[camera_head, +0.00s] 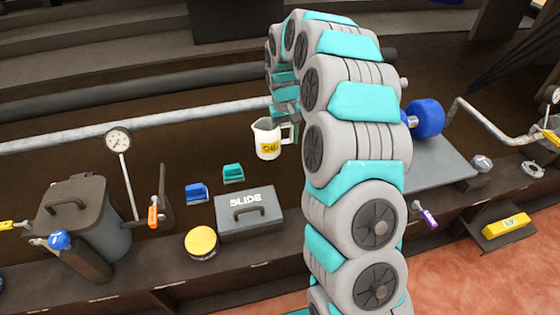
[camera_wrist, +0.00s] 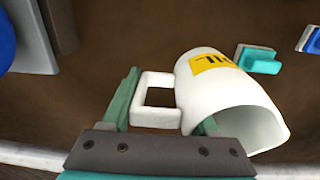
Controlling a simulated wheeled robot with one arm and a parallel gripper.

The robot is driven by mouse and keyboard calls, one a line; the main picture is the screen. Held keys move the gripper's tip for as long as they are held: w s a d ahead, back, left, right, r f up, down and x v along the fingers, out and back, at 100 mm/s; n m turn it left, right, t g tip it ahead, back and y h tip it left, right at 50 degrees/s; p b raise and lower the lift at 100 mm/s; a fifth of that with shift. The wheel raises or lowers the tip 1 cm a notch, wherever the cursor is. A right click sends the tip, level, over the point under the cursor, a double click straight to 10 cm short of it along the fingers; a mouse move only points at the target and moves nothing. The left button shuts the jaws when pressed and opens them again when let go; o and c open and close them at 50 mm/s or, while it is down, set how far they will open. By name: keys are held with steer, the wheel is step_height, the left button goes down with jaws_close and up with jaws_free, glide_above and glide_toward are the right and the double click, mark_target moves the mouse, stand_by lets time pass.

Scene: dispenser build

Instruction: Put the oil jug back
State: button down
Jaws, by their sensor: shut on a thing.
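The oil jug (camera_head: 267,138) is white with a yellow label, left of my arm in the head view, and looks roughly upright. Its handle is on the right, and my gripper (camera_head: 288,122) comes down onto it from above. In the wrist view the jug (camera_wrist: 225,95) fills the middle right, its spout towards the lower right. My gripper (camera_wrist: 163,112) has its green fingers on either side of the square handle and is shut on it. The right fingertip is partly hidden by the jug. I cannot tell whether the jug's base touches the bench.
A grey box marked SLIDE (camera_head: 249,213), teal block (camera_head: 233,173), blue block (camera_head: 196,193) and yellow-topped tin (camera_head: 201,242) stand nearer on the bench. A lidded pot (camera_head: 85,220) and dial gauge (camera_head: 118,141) are left. A pipe (camera_head: 140,122) runs behind.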

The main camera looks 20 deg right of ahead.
steer(key=shift+f, duration=3.95)
steer(key=shift+f, duration=0.15)
steer(key=shift+c, duration=0.7)
jaws_free()
